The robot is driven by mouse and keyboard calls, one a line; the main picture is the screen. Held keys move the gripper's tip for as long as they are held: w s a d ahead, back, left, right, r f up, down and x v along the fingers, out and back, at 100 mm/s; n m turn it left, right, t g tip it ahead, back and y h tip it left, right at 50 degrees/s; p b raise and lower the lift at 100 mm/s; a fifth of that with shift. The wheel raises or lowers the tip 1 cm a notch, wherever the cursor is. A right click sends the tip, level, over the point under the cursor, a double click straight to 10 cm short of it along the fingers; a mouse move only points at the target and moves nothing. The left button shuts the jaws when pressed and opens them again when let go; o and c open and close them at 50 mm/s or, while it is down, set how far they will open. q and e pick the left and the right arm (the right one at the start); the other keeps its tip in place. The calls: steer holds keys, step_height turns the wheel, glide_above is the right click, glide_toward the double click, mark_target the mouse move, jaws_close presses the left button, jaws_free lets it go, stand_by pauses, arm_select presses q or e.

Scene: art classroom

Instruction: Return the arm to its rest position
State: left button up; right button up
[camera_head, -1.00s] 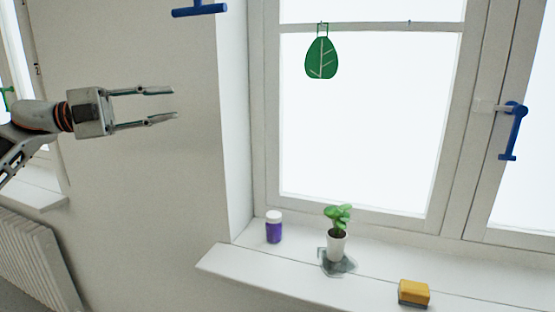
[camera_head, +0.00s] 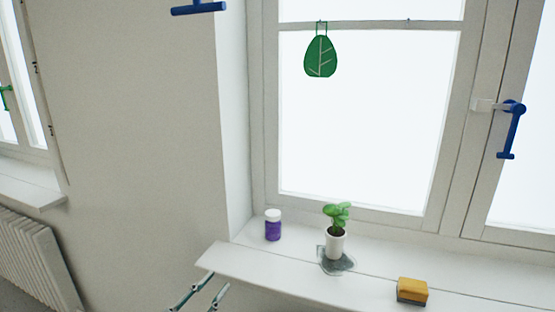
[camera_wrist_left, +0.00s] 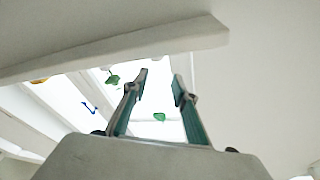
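My left gripper (camera_head: 218,280) shows only by its fingers at the bottom edge of the head view, in front of and below the left end of the window sill. It is open, with nothing between its fingers. In the left wrist view both fingers (camera_wrist_left: 161,76) stand apart and point up, with the underside of the sill above them. The rest of my left arm is out of the head view. My right gripper is in neither view.
The sill (camera_head: 230,264) holds a purple bottle (camera_head: 273,226), a potted plant (camera_head: 336,243) and a yellow sponge (camera_head: 412,290). A green leaf ornament (camera_head: 320,57) hangs at the window. A radiator (camera_head: 35,255) is at lower left.

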arm_select(q)
steer(key=s+a+f+n+g+y, duration=0.2)
steer(key=s+f+n+g+y, duration=0.1)
steer(key=s+f, duration=1)
steer(key=s+a+f+n+g+y, duration=0.2)
steer(key=s+f+n+g+y, duration=0.1)
steer(key=s+f, duration=1)
steer(key=shift+a+n+g+y, duration=0.3)
steer(key=shift+n+y, duration=0.1)
steer(key=shift+y, duration=0.4)
